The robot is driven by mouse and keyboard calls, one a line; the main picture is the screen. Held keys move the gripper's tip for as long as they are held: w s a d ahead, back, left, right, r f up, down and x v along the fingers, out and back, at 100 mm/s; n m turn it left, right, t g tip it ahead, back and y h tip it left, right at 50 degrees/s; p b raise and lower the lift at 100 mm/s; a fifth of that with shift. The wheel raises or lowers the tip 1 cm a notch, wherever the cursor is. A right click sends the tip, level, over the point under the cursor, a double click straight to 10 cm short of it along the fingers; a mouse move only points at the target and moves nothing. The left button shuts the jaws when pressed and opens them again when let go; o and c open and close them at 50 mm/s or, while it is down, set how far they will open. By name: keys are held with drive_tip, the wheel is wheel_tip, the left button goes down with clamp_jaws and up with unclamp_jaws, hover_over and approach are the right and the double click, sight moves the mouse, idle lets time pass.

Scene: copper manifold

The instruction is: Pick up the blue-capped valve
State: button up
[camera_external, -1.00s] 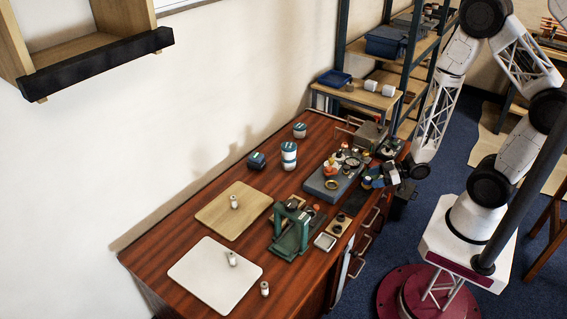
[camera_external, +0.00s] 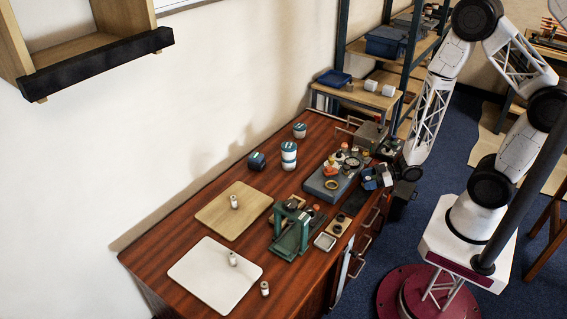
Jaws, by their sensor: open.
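My gripper (camera_external: 370,181) is at the right edge of the wooden desk, low beside the grey block (camera_external: 318,186). It is open, small in the picture, and no object shows held in it. Several small fittings with orange, white and red parts (camera_external: 331,167) sit on and behind the grey block. I cannot make out which of them is the blue-capped valve; it is too small to tell or hidden by my gripper.
A green press (camera_external: 292,236) stands left of the block. A wooden board (camera_external: 225,219) and a white board (camera_external: 207,284) lie towards the front, with small white pieces on them. Blue-and-white tins (camera_external: 289,162) stand at the back. A metal box (camera_external: 370,135) is at the far end.

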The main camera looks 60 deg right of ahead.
sight(370, 179)
drive_tip(key=c, duration=1.1)
drive_tip(key=shift+o, duration=0.2)
drive_tip(key=shift+r, duration=0.2)
drive_tip(key=shift+r, duration=0.85)
drive_tip(key=shift+s+r, duration=0.4)
drive_tip(key=shift+r, duration=0.4)
drive_tip(key=s+d+r, duration=0.1)
drive_tip(key=s+d, duration=0.1)
drive_tip(key=s, duration=1.3)
drive_tip(key=shift+r, duration=0.15)
